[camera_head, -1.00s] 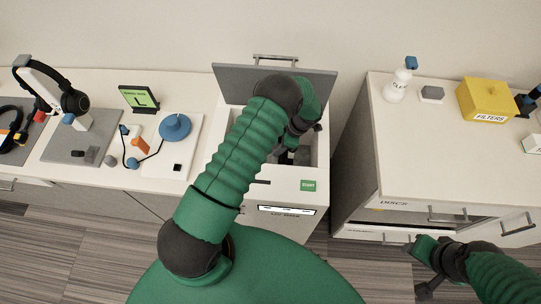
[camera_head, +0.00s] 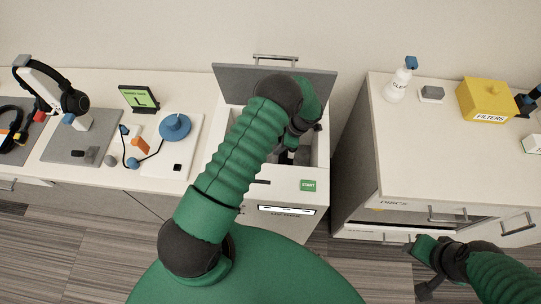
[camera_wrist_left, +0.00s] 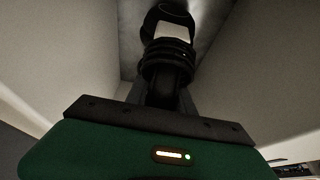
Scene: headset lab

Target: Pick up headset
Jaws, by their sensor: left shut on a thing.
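My left gripper (camera_head: 288,155) reaches down into an open white box-like unit (camera_head: 222,155) with a raised grey lid (camera_head: 262,88). In the left wrist view the gripper (camera_wrist_left: 168,98) is shut on a black headset (camera_wrist_left: 168,55) with round dark pads and a pale part, between the pale inner walls. My arm and the box hide most of this headset in the head view. Another black headset (camera_head: 72,101) hangs on a white stand at the left. My right gripper (camera_head: 424,268) is low at the right, by the drawers; its jaw opening is unclear.
A green-screen display (camera_head: 139,98) and a blue round device (camera_head: 175,127) stand left of the box. The right cabinet (camera_head: 440,150) carries a spray bottle (camera_head: 398,82) and a yellow FILTERS box (camera_head: 487,100). A drawer below it is partly open. Its front top is clear.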

